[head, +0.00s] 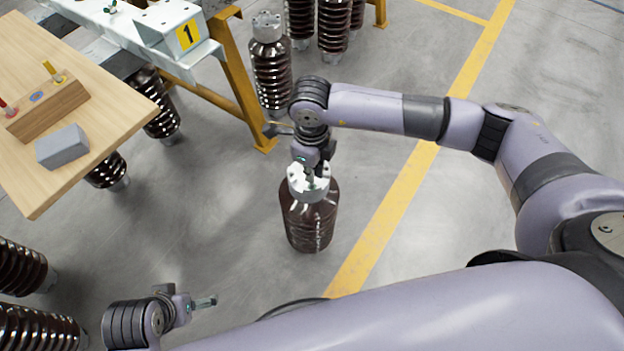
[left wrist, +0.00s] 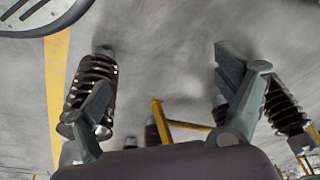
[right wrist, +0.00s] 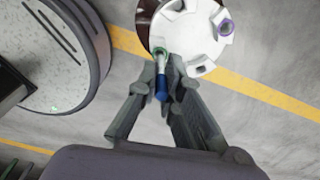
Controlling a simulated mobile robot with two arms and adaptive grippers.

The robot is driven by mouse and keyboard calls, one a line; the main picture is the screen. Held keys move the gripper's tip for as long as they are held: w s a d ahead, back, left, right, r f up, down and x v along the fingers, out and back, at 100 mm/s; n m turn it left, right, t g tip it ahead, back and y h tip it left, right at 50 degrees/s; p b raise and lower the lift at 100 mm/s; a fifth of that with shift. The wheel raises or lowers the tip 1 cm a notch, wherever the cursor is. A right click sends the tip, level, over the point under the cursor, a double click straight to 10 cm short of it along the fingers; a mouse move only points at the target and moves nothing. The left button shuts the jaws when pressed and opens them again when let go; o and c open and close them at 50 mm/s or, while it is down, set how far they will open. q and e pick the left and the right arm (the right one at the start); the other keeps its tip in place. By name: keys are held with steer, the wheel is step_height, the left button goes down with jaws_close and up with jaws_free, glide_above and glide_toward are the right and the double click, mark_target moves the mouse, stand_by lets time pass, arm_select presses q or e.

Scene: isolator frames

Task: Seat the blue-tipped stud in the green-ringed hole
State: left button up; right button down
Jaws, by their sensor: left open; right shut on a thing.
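The blue-tipped stud (right wrist: 161,88) is between the fingers of my right gripper (right wrist: 168,82) in the right wrist view, which is shut on it. Its blue end is towards the camera, and its pale shaft reaches the green-ringed hole (right wrist: 158,53) at the flange's edge. I cannot tell how deep the shaft sits. The white flange (right wrist: 188,32) tops a brown ribbed insulator (head: 309,222) in the head view, with my right gripper (head: 310,168) right over it. My left gripper (head: 205,301) is open and empty, low at the left; its spread fingers show in the left wrist view (left wrist: 165,85).
A purple-ringed hole (right wrist: 226,27) is on the same flange. At left, a wooden table (head: 85,180) bears a wooden block (head: 50,108) with red and yellow studs, and a grey block (head: 62,147). Another insulator (head: 270,75) stands behind, beside a yellow-legged bench (head: 240,85).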

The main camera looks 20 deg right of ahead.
arm_select(q)
steer(key=shift+v, duration=1.35)
arm_select(e)
steer(key=shift+f, duration=1.95)
arm_select(q)
steer(key=shift+b, duration=0.3)
arm_select(e)
steer(key=shift+f, duration=0.25)
steer(key=c, duration=2.1)
jaws_free()
steer(key=shift+r, duration=0.1)
steer(key=o, duration=0.4)
arm_select(q)
steer(key=shift+r, duration=0.1)
